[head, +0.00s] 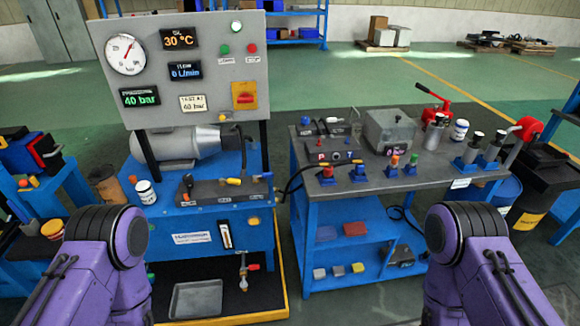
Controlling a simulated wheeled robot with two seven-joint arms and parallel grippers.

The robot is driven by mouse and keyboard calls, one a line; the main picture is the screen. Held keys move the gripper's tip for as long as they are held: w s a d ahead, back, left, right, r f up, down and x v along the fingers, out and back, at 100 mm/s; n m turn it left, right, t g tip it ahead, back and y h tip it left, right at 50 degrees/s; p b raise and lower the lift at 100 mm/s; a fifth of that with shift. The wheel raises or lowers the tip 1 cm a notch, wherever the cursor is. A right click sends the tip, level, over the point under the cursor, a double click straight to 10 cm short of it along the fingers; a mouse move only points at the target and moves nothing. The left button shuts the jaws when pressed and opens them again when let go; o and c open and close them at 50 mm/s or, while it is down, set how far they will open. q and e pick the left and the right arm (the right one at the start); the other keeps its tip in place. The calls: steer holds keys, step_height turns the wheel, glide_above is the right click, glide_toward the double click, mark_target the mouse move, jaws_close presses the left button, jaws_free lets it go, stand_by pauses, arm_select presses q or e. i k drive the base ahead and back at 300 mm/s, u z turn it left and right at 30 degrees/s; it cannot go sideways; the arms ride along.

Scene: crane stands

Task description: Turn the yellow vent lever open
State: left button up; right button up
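A small yellow lever (234,181) sits on top of the dark valve block (222,190) on the blue bench at the left; I take it for the vent lever. It appears to lie flat, pointing sideways. An orange-handled part and a black upright lever (188,184) are beside it on the block. A black hose rises near its right side. At this size I cannot tell whether the valve is open or closed. Only purple links of my two arms show at the lower left and lower right, well apart from the lever. Neither gripper is in view.
A gauge panel (196,60) with a pressure display of 40 bar stands above the bench. A white jar (146,192) stands left of the block. A metal tray (196,299) lies below. A second bench (440,160) with several fittings stands right, beyond a narrow gap.

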mark_target(237, 182)
steer(key=z, duration=0.4)
steer(key=i, duration=1.4)
steer(key=u, duration=0.55)
